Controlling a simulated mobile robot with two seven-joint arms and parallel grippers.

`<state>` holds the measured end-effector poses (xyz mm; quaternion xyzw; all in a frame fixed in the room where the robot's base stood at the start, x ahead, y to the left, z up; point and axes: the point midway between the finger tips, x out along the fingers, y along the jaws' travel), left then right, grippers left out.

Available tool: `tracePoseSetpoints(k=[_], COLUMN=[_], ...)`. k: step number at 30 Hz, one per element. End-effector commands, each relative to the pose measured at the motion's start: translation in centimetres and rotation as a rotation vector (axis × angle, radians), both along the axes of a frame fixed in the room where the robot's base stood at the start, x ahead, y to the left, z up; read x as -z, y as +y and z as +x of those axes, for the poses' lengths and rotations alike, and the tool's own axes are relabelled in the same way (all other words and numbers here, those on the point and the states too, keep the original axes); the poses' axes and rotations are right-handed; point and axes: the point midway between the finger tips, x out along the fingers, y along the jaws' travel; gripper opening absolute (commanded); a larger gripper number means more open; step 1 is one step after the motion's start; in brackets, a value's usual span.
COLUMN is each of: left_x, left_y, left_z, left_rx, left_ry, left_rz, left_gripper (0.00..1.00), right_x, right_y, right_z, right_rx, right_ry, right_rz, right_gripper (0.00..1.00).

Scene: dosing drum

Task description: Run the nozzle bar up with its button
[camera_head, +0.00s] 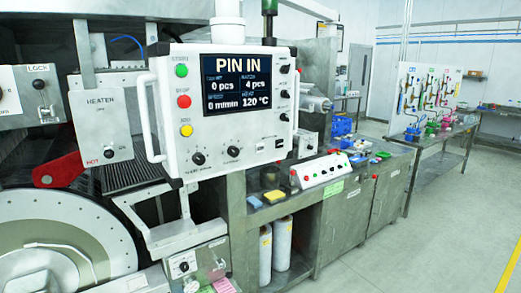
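A white control panel (225,110) stands in the middle of the view. A white button box (320,171) with red and green buttons lies on the bench to the right. A small box with a dark knob (183,266) is below the panel. I cannot tell which button belongs to the nozzle bar, and I cannot make out the bar. Neither gripper shows.
A large round drum plate (49,255) fills the lower left, below a red part (58,170). A HEATER box (101,124) and a LOCK box (36,95) are at the left. Two white cylinders (282,243) stand under the bench. The floor (400,255) at right is clear.

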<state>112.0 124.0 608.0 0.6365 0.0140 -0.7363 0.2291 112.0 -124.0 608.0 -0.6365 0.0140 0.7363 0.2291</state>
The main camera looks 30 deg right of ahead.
Motion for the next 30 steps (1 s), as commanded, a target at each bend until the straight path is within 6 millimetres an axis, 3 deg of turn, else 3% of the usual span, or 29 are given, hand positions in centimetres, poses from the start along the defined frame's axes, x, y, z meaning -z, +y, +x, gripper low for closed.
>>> tracePoseSetpoints(k=[5,6,9,30], left_x=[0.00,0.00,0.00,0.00], left_y=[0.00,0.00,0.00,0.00], left_z=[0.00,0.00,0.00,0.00], left_rx=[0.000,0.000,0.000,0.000], left_ry=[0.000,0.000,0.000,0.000], left_rz=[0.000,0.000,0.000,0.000], left_gripper=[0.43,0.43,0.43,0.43], right_x=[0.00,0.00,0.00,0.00], right_y=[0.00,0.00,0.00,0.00], right_z=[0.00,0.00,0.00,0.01], right_rx=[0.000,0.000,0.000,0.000], right_ry=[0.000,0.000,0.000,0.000], right_rz=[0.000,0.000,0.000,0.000], right_gripper=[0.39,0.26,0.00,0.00])
